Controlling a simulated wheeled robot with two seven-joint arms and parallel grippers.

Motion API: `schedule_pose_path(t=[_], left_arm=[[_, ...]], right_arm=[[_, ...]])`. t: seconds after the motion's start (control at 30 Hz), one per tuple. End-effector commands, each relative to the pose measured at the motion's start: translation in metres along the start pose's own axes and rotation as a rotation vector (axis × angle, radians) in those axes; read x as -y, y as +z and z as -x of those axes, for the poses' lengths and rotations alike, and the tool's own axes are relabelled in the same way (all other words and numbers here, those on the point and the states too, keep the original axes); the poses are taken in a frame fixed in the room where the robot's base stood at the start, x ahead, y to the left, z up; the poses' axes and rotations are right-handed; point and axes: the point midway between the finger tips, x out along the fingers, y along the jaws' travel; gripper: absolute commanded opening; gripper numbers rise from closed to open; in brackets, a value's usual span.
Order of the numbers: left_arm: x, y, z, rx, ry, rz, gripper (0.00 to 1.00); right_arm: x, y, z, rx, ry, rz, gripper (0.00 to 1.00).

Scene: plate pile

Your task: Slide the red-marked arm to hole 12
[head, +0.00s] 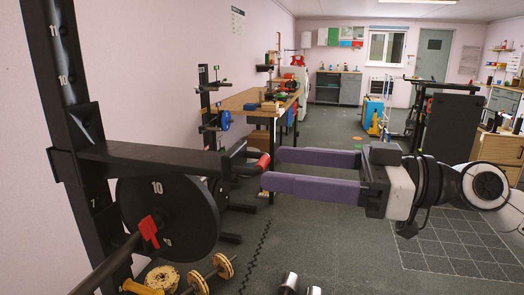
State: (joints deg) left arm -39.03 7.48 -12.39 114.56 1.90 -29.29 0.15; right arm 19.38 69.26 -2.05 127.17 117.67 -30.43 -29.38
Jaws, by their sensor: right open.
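A black rack upright (66,90) stands at the left, with the numbers 11, 10 and 7 readable; hole 12 does not show. A black arm (160,156) sits on the upright below number 10 and reaches right. Its far end carries a dark handle with a red band (263,162). My right gripper (269,169) comes in from the right with two long purple fingers, open. The red band lies at the opening between the fingertips; I cannot tell whether they touch it. My left gripper is out of view.
A black weight plate (190,208) marked 10, with a red clip (149,231) on its bar, hangs below the black arm. Small dumbbells (222,266) lie on the floor. A workbench (240,101) stands behind. Open floor (330,235) lies below my right gripper.

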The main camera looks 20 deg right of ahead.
Motion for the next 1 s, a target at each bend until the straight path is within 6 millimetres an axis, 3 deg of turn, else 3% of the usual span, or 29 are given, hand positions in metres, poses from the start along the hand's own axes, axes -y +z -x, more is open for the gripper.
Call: schedule_pose_path(t=[0.03,0.4,0.83,1.0], left_arm=[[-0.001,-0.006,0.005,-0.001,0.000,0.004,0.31],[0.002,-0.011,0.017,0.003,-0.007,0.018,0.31],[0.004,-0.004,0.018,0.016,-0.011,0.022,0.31],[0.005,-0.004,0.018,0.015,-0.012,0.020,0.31]], right_arm=[[0.000,-0.006,-0.006,-0.004,0.000,0.000,0.65],[0.000,-0.003,-0.040,-0.003,0.000,-0.001,0.65],[0.000,0.000,-0.046,-0.001,0.000,-0.001,0.65],[0.001,0.000,-0.046,0.000,-0.001,-0.001,0.37]])
